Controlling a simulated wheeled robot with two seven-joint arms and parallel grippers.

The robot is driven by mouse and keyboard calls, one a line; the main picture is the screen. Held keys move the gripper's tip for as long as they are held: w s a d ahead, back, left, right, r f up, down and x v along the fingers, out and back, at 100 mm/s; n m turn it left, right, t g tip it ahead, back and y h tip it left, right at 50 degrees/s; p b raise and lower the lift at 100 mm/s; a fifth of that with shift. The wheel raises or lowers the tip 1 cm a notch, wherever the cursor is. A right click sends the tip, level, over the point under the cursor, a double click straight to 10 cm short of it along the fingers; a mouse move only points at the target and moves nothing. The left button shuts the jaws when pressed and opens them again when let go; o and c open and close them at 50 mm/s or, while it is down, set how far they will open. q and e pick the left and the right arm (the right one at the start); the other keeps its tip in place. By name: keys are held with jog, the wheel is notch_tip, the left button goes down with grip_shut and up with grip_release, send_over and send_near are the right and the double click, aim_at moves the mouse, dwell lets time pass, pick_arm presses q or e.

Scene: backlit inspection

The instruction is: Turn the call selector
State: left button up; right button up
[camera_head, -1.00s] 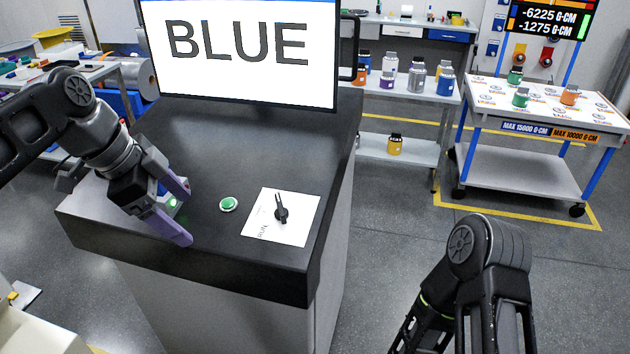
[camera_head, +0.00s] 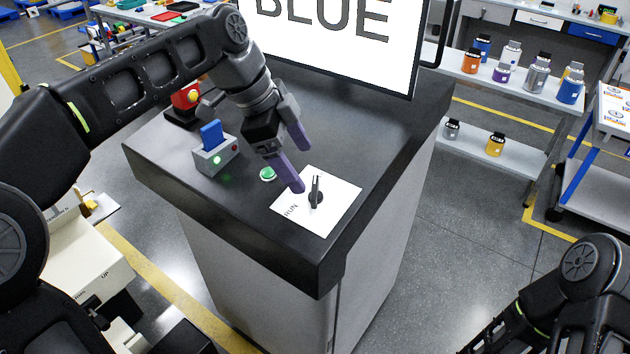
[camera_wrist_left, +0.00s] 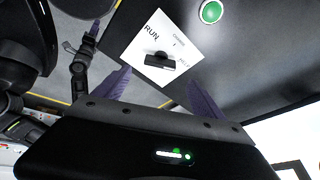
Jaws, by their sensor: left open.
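The call selector (camera_head: 316,194) is a black pointer knob on a white plate (camera_head: 340,210) on the dark console top. "RUN" is printed near one corner of the plate. In the left wrist view the knob (camera_wrist_left: 158,60) shows with its plate, between the purple fingers and apart from them. My left gripper (camera_head: 299,167) is open and empty, over the console just left of the knob. My right arm shows at the lower right of the head view, but its fingertips are not visible.
A green button (camera_head: 268,174) sits left of the plate. Further left are a grey box with a blue card (camera_head: 212,146) and a red device (camera_head: 186,97). A screen (camera_head: 330,40) reading BLUE stands at the back. Shelves with bottles (camera_head: 510,65) are at the right.

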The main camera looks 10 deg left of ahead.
aim_at(315, 187)
pick_arm(q)
jog(key=p+x, duration=0.1)
jog(key=x, duration=0.6)
jog(key=shift+a, duration=0.1)
jog(key=shift+c, duration=0.2)
jog(key=c, duration=1.3)
